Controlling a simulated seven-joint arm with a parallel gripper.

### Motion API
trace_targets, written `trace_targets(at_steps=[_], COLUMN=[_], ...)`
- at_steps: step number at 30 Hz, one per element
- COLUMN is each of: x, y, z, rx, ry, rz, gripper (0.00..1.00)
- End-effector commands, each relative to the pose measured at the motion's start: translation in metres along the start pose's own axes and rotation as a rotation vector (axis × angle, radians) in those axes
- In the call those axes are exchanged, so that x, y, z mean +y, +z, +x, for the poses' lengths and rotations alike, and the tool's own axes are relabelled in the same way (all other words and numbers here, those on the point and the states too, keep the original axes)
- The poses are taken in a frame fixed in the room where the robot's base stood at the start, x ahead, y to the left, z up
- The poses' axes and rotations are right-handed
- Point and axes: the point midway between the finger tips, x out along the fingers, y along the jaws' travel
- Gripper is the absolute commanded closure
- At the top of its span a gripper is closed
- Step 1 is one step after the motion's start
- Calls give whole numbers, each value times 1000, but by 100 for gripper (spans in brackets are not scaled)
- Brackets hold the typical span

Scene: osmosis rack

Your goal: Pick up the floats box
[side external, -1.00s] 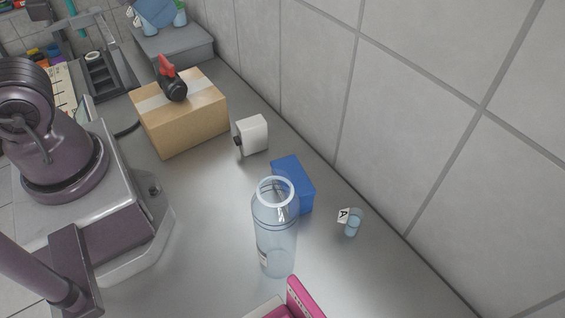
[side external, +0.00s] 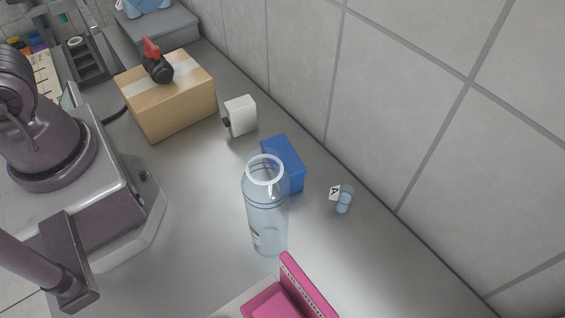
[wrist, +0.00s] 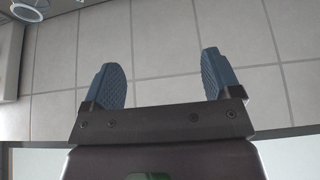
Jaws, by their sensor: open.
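No label reading floats shows, so I cannot tell for certain which box is the floats box. A blue box (side external: 284,160) lies on the grey bench behind a clear bottle. A pink open box (side external: 285,297) is cut off by the bottom edge of the side view. A cardboard box (side external: 167,96) stands further back. My gripper (wrist: 161,60) shows in the wrist view with its two blue ridged fingers wide apart and nothing between them. The wrist view shows tiles beyond the fingers and none of these boxes. My gripper is outside the side view.
The tall clear bottle (side external: 267,215) stands right against the view of the blue box. A small tube with an "A" tag (side external: 343,200) and a white container (side external: 240,116) are nearby. A red-and-black tool (side external: 157,64) lies on the cardboard box. The tiled wall (side external: 420,110) borders the bench.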

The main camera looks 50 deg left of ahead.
Motion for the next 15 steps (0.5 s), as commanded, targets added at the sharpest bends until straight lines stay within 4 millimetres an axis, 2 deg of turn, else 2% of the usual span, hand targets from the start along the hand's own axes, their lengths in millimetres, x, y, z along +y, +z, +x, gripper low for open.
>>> trace_targets(at_steps=[4, 7, 11, 15], x=[1, 6, 20, 41], y=[0, 2, 1, -6], z=[0, 10, 34, 70], rx=[-1, -52, -174, -311], ry=[3, 13, 26, 35], rz=[5, 28, 99, 277], gripper=[17, 17, 17, 17])
